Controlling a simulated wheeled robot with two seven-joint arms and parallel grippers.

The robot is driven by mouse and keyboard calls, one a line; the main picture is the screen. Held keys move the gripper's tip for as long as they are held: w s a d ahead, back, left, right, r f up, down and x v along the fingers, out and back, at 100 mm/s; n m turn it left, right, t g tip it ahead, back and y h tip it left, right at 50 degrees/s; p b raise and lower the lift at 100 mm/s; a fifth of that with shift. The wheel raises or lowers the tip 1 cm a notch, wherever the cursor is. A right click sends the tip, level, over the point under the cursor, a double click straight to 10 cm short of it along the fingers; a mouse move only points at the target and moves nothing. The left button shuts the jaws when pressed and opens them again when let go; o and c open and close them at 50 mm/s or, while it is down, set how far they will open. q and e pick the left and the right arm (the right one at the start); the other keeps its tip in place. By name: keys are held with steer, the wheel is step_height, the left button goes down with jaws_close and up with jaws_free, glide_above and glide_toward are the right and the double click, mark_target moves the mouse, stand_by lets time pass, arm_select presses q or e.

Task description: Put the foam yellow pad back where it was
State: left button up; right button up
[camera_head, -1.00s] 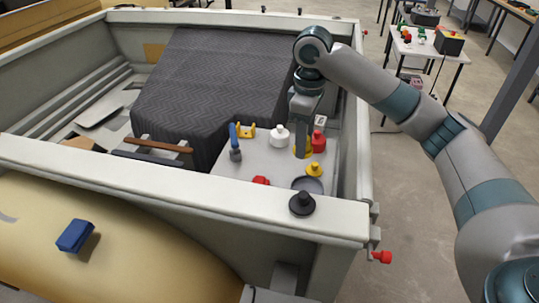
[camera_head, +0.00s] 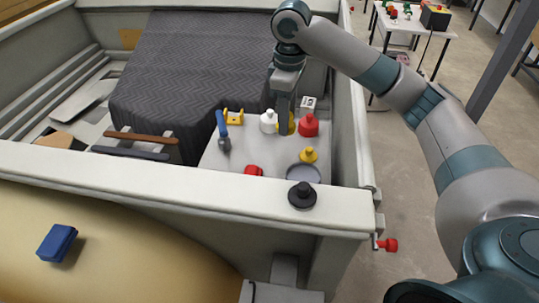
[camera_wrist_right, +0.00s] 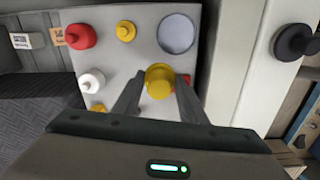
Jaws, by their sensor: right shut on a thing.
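My right gripper (camera_head: 284,132) points down over the light tray-like panel (camera_head: 240,160) in the head view. It is shut on a yellow pad (camera_head: 291,122), which shows beside the fingers. In the right wrist view the round yellow pad (camera_wrist_right: 160,78) sits between the two fingers, over the grey panel. A smaller yellow knobbed piece (camera_head: 308,155) stands on the panel beside a grey disc (camera_head: 303,174). Whether the held pad touches the panel is hard to tell. My left gripper is not in view.
A white bottle-like piece (camera_head: 268,122) and a red one (camera_head: 308,125) stand close to the gripper. A blue-handled tool (camera_head: 222,130), yellow bracket (camera_head: 234,117) and red piece (camera_head: 253,170) lie nearby. A black knob (camera_head: 302,195) sits on the pale front rim (camera_head: 150,178).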

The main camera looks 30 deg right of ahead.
steer(key=shift+f+b, duration=0.3)
steer(key=shift+f, duration=0.35)
step_height(320, 180, down, 7)
steer(key=b, duration=0.6)
steer(key=shift+w+b, duration=0.15)
steer(key=shift+b, duration=0.2)
steer(key=shift+r, duration=0.1)
steer(key=shift+w, duration=0.1)
steer(key=w+f+p, duration=0.1)
steer(key=w+f, duration=0.1)
steer(key=w, duration=0.1)
steer(key=w+f+p, duration=0.1)
steer(key=w+f, duration=0.1)
steer(key=w, duration=0.2)
steer(key=w+d+f+p, duration=0.1)
steer(key=w+f, duration=0.2)
steer(key=w, duration=0.1)
steer(key=shift+w+d, duration=0.1)
steer(key=shift+w, duration=0.1)
